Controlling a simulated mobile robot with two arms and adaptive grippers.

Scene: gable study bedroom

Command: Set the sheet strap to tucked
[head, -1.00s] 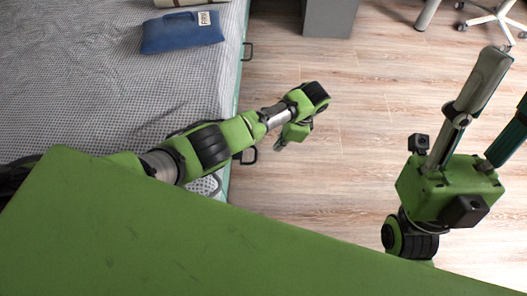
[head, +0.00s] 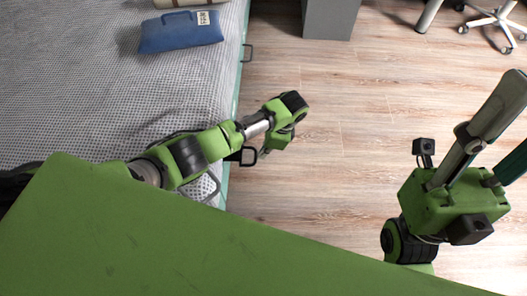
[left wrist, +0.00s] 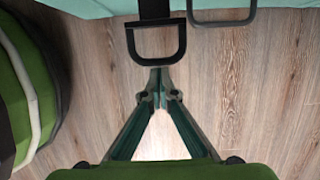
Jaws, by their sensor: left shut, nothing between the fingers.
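A black strap (head: 248,156) with a squared loop sticks out from the bed's side edge. It is large in the left wrist view (left wrist: 155,42), hanging from the pale teal bed side, its loop just beyond my fingertips. I take it for the sheet strap. My left gripper (head: 264,152) is over the floor just right of the loop. In the left wrist view its fingers (left wrist: 160,76) meet at the tips with nothing between them; I see no clear contact with the loop. My right gripper (head: 515,112) is at the right edge, its fingers apart and partly cut off.
The bed (head: 80,100) with a grey patterned cover fills the left. A blue bag (head: 180,32) lies on it. Another thin dark loop (head: 247,52) sticks out farther along the edge. A grey cabinet (head: 328,18) and chair base (head: 497,18) stand at the back. The wooden floor between is clear.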

